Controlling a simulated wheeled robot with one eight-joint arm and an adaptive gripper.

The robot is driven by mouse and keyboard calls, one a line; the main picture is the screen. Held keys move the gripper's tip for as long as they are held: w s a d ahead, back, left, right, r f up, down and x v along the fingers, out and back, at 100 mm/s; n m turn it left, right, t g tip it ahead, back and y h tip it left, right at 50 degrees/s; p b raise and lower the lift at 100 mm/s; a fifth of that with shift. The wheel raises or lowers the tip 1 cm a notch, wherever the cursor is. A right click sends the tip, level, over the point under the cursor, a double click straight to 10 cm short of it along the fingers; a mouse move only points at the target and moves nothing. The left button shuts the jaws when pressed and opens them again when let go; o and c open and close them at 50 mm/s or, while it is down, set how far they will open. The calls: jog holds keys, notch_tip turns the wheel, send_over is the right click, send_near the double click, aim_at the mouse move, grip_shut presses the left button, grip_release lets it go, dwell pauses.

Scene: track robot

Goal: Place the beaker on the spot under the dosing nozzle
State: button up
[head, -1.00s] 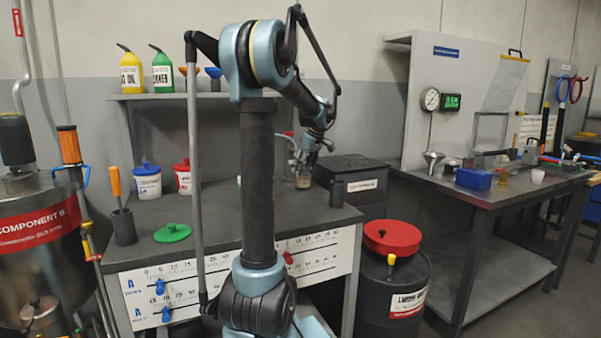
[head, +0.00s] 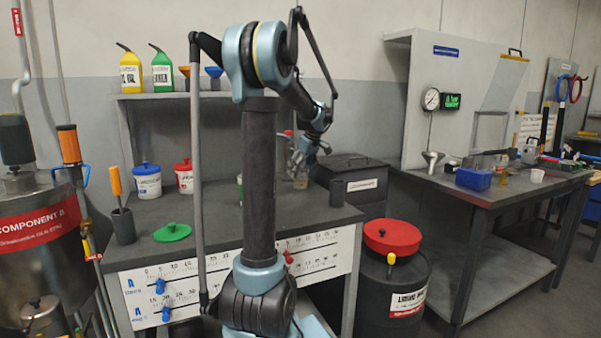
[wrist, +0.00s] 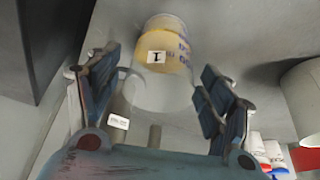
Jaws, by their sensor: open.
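The beaker (wrist: 165,60) is a clear cylinder with a yellowish filling and a white label with a dark mark. In the wrist view it stands just beyond my fingertips, with clear space on either side. In the head view the beaker (head: 301,182) looks small on the back of the grey bench, below my gripper (head: 304,158). The wrist view shows my gripper (wrist: 160,88) open, with two jointed blue-grey fingers spread apart and nothing clamped. The dosing nozzle and its spot cannot be made out; my arm covers part of that area.
The grey bench (head: 215,225) holds a green lid (head: 172,232), two white tubs with blue (head: 147,181) and red lids (head: 184,176), and a dark cup (head: 122,225). A dark box (head: 350,172) and small black can (head: 337,193) stand right of the beaker.

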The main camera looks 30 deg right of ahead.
jog(key=shift+r, duration=0.1)
jog(key=v, duration=1.2)
jog(key=shift+s, duration=0.15)
